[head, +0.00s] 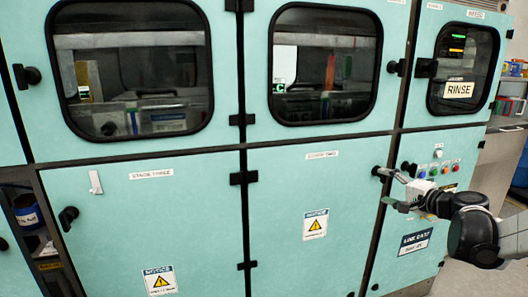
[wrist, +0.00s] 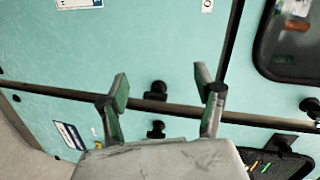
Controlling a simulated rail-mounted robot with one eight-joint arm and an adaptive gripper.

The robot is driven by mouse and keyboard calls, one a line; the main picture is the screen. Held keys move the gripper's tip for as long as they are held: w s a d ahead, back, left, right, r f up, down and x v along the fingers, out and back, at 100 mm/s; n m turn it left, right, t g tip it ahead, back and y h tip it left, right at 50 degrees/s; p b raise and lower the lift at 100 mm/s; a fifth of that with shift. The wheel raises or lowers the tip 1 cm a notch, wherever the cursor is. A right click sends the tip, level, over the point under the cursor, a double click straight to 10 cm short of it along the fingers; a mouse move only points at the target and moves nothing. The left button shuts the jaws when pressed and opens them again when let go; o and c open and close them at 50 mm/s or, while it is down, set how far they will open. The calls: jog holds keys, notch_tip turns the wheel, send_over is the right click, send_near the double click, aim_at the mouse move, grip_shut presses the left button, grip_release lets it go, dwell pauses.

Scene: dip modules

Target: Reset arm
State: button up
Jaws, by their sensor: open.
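My gripper (head: 394,190) is at the right in the head view, in front of the teal cabinet (head: 285,190), close to a black door knob. In the wrist view my gripper (wrist: 162,88) shows two green-padded fingers spread apart with nothing between them. A black knob (wrist: 157,91) on the cabinet front appears between the fingers, and a second black knob (wrist: 156,129) sits just below it. I cannot tell whether the fingers touch the cabinet.
The cabinet has dark windows (head: 325,65) above and flat lower doors with black latches. A control panel (head: 435,170) with coloured buttons is beside my gripper. A RINSE sign (head: 459,90) is on the right window. An open shelf (head: 28,215) is at the left.

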jog(key=s+a+r+n+g+h+p, duration=0.1)
jog(key=s+a+r+n+g+p, duration=0.15)
jog(key=s+a, duration=0.55)
jog(key=s+a+r+n+g+p, duration=0.1)
jog(key=s+a+n+g+p, duration=0.2)
jog(key=s+a, duration=0.5)
jog(key=s+a+f+n+g+h+p, duration=0.1)
jog(key=s+n+h, duration=0.3)
jog(key=s, duration=1.4)
jog(key=shift+a+n+g+h+p, duration=0.35)
jog(key=shift+n+g+p, duration=0.25)
jog(key=shift+n, duration=0.65)
jog(key=shift+c, duration=0.4)
